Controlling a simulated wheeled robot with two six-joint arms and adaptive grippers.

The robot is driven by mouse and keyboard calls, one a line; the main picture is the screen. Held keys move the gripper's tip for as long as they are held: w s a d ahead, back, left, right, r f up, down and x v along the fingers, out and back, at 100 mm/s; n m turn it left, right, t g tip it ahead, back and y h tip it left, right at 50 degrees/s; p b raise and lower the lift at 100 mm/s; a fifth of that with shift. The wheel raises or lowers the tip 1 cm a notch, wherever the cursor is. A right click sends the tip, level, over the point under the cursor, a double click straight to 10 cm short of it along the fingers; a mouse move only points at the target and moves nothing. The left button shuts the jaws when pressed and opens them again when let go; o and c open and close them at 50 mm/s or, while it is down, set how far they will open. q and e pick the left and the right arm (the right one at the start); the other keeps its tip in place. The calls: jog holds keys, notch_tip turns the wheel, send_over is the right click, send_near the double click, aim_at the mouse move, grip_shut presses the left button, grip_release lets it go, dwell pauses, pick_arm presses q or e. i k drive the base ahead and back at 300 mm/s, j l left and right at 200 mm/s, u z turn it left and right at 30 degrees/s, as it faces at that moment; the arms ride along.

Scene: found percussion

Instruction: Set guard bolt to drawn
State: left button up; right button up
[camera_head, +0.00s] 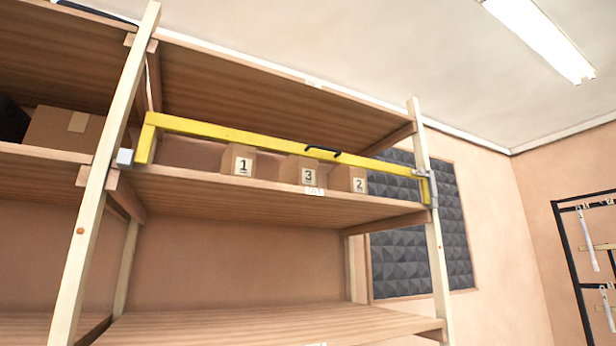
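A yellow guard bar (250,138) runs across the front of an upper bay of the wooden shelf. It has a black handle (322,150) near its middle right. A grey metal fitting (426,186), which looks like the guard bolt, sits at the bar's right end by the right post. Its exact position is too small to tell. Neither of my grippers shows in the head view.
Behind the bar, boxes marked 1 (238,160), 3 (300,170) and 2 (348,179) stand on the shelf board. A larger cardboard box (65,130) is in the left bay. The lower shelf (270,322) is bare. A black rack (568,255) stands far right.

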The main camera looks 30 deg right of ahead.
aim_at(421, 171)
jog(key=z, duration=1.65)
